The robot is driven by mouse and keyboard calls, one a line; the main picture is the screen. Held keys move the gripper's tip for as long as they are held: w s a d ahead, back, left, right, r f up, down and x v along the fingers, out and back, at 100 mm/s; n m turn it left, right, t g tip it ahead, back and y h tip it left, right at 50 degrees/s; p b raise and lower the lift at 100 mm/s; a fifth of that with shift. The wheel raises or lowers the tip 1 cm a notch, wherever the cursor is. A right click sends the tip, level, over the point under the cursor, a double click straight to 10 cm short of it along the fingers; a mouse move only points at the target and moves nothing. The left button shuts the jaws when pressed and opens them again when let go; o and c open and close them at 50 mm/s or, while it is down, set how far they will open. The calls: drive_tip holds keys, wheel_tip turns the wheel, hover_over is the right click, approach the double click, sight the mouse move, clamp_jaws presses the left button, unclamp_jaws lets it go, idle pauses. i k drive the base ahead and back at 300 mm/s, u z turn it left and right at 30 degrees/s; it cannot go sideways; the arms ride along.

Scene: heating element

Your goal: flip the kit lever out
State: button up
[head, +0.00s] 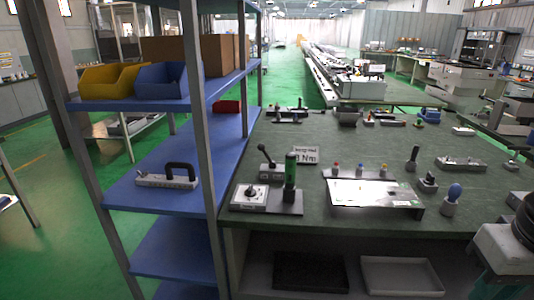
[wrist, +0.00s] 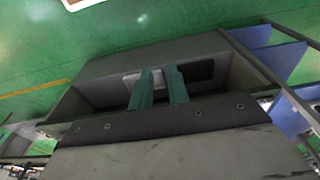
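A lever with a black ball knob (head: 262,147) stands tilted on a small grey base on the green bench. I cannot tell which of these is the kit lever. My gripper's two teal fingers (wrist: 160,72) stand apart with a gap between them in the wrist view, nothing between them. They point toward the bench's open lower shelf, away from the levers. In the head view my arm is at the lower right.
A blue shelf rack (head: 235,150) stands left of the bench and holds a black-handled part (head: 180,175). Black (head: 312,272) and white (head: 400,275) trays lie below.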

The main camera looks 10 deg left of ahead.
sight(261, 147)
drive_tip(key=k, duration=0.65)
drive_tip(key=u, duration=0.45)
drive_tip(key=i, duration=1.8)
drive_tip(key=z, duration=0.4)
